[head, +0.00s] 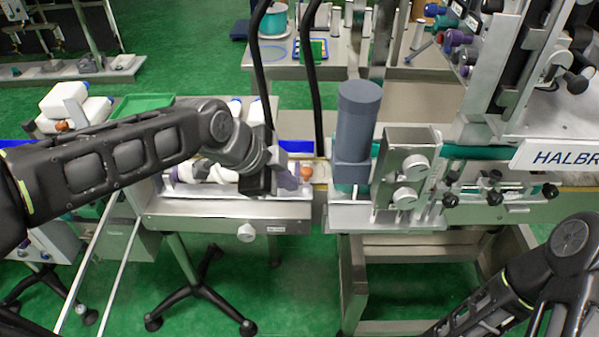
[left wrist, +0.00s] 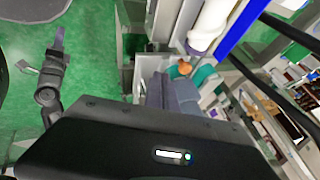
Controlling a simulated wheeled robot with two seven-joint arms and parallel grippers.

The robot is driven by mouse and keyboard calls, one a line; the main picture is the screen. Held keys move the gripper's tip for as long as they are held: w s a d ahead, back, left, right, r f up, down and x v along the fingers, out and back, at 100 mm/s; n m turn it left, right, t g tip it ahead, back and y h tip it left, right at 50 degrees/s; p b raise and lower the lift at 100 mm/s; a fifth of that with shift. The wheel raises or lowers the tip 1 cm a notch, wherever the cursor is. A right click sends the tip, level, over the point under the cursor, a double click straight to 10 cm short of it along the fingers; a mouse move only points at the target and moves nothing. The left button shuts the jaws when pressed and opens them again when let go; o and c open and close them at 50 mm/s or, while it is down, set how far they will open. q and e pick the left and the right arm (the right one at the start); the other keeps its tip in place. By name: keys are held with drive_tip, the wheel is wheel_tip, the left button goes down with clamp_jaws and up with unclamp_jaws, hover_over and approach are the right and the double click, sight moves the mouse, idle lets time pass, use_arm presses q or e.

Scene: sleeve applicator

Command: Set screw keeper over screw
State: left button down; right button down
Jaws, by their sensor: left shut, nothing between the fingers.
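My left gripper (head: 287,180) reaches in from the left over the front end of the conveyor. Its grey fingers also show in the left wrist view (left wrist: 172,95); they are shut with nothing between them. A small orange-brown round piece (head: 305,173) is just right of the fingers, and it shows beyond them in the left wrist view (left wrist: 180,68). I cannot tell for certain which part is the screw keeper or the screw. My right arm shows at the lower right, but its gripper is out of view.
A grey cylinder (head: 358,120) stands right of my left gripper, beside a metal plate with round knobs (head: 410,168). The conveyor's metal side (head: 225,208) runs below. White bottles (head: 65,103) lie at the left. Black curved bars (head: 310,80) rise behind the gripper.

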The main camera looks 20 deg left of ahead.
sight(306, 176)
use_arm(q)
drive_tip(key=w+f+p, duration=0.1)
drive_tip(key=w+f, duration=0.2)
drive_tip(key=w, duration=0.2)
drive_tip(key=shift+w+d+f, duration=0.35)
drive_tip(key=shift+d+f, duration=0.05)
use_arm(e)
drive_tip(key=shift+r, duration=0.7)
drive_tip(key=shift+f, duration=0.1)
